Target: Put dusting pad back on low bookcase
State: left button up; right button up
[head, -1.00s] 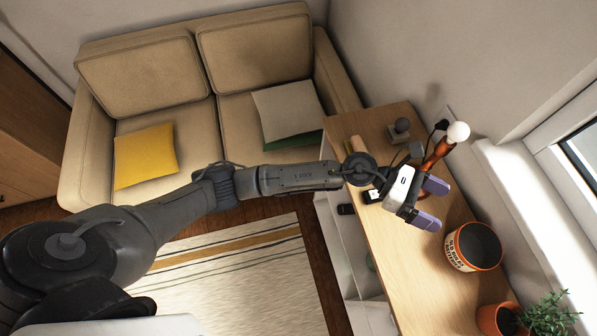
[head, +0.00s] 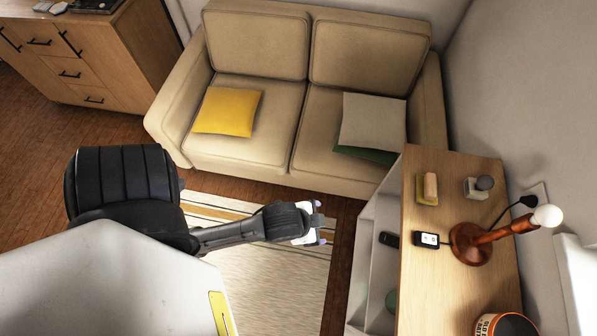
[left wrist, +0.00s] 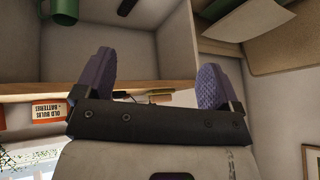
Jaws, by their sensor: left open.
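The low bookcase (head: 420,300) stands along the wall at right, with a wooden top and white open shelves. On its top lie a yellow pad with a tan block on it (head: 429,188) and a grey piece with a round dark knob (head: 478,187). I cannot tell for certain which is the dusting pad. My left gripper (head: 320,224) is over the rug, left of the bookcase and apart from it. In the left wrist view its purple fingers (left wrist: 155,82) are spread and empty, facing the bookcase's shelves. My right gripper is not in view.
An orange lamp (head: 470,245), a small black-and-white device (head: 430,239) and a labelled pot (head: 503,325) stand on the bookcase top. A green mug (left wrist: 63,10) shows in a shelf. The sofa (head: 250,120) is behind; the rug (head: 275,280) is clear.

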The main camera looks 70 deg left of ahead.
pick_arm(q)
jog(key=s+n+g, duration=0.1)
jog(key=s+g, duration=0.1)
jog(key=s, duration=0.4)
jog(key=shift+s+a+f+n+g+h, duration=0.3)
jog(key=shift+f+g, duration=0.1)
jog(key=shift+f, duration=0.05)
dwell(1.3)
